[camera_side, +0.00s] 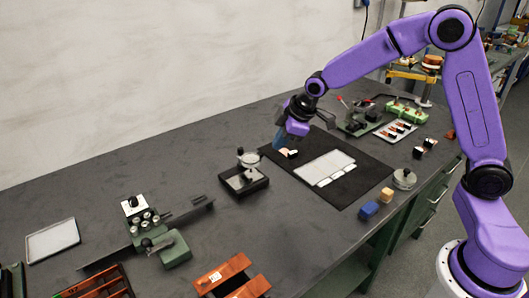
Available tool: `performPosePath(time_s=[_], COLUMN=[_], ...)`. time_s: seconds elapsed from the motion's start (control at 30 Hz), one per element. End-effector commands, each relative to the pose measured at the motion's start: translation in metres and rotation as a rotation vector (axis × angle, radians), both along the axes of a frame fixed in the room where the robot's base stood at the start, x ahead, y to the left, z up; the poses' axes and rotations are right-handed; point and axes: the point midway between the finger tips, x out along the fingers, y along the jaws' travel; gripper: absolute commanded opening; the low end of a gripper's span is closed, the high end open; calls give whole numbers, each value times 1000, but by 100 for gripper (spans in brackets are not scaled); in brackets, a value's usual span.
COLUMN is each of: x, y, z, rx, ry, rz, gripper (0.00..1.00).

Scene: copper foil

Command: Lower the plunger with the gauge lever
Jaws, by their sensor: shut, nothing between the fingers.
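What looks like the gauge (246,178) stands left of centre on the dark bench. It has a black base, a pale plate, a round light disc on top and a small dark knob. At this size I cannot tell its lever from its plunger, or how high the plunger sits. My gripper (288,152) is shut and empty, pointing down over the back left part of the black mat. It is to the right of the gauge and apart from it. A small pale and tan patch shows at its fingertips; I cannot tell what it is.
The black mat (345,193) bears white sheets (325,168). A blue block (368,210), a tan block (386,195) and a round metal piece (404,178) lie near the front edge. A green-and-black fixture (160,240) stands left. Bench between fixture and gauge is mostly clear.

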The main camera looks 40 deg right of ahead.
Motion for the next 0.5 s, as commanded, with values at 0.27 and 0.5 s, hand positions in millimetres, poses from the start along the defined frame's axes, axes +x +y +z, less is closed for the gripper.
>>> performPosePath(time_s=[0.27, 0.5], x=[45, 46], y=[-32, -33], z=[-13, -13], rx=[-22, -23], ry=[-65, -68], rz=[-16, -16], gripper=[0, 0])
